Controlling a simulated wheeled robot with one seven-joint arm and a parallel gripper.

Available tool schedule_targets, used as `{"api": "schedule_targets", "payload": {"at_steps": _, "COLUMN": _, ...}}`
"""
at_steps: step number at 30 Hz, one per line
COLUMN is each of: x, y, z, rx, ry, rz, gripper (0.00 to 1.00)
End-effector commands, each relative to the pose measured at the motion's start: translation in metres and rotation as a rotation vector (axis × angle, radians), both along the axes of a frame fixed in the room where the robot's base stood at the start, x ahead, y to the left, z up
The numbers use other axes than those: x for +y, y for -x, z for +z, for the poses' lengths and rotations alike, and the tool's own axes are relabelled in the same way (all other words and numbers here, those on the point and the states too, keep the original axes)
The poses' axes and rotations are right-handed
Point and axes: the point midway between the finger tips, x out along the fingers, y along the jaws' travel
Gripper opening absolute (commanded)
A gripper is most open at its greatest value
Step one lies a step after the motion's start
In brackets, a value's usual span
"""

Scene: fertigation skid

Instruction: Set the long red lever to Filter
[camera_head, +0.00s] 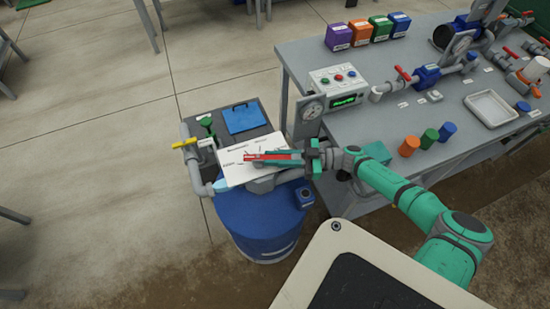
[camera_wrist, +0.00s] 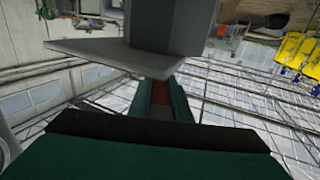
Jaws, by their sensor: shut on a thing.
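The long red lever (camera_head: 272,157) lies across a white label plate (camera_head: 237,170) above the blue drum. My gripper (camera_head: 285,157) is at the lever, its green fingers along both sides of it, and is shut on it. In the wrist view my gripper's fingers (camera_wrist: 165,105) close on a dark red strip, the lever (camera_wrist: 161,92). A grey plate (camera_wrist: 100,55) hides part of it there. The printing on the label plate is too small to read, so I cannot tell which position the lever points to.
A blue drum (camera_head: 255,220) stands below the plate. A yellow-handled valve (camera_head: 185,143) and a green-handled valve (camera_head: 206,124) are left of it, near a blue clipboard-like panel (camera_head: 244,118).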

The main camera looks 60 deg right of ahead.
Motion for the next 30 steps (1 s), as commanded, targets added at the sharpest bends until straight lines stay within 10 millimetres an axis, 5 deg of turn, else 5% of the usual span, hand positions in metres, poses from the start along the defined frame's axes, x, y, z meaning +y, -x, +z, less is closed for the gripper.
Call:
{"api": "schedule_targets", "payload": {"at_steps": 10, "x": 0.0, "y": 0.002, "z": -0.006, "rx": 0.012, "ry": 0.005, "rz": 0.001, "gripper": 0.0}}
{"api": "schedule_targets", "payload": {"at_steps": 11, "x": 0.0, "y": 0.002, "z": -0.006, "rx": 0.012, "ry": 0.004, "rz": 0.001, "gripper": 0.24}}
{"api": "schedule_targets", "payload": {"at_steps": 13, "x": 0.0, "y": 0.002, "z": -0.005, "rx": 0.01, "ry": 0.003, "rz": 0.001, "gripper": 0.36}}
{"api": "schedule_targets", "payload": {"at_steps": 23, "x": 0.0, "y": 0.001, "z": -0.001, "rx": 0.006, "ry": 0.003, "rz": 0.002, "gripper": 0.36}}
{"api": "schedule_targets", "payload": {"at_steps": 30, "x": 0.001, "y": 0.004, "z": 0.031, "rx": 0.008, "ry": 0.006, "rz": 0.003, "gripper": 0.36}}
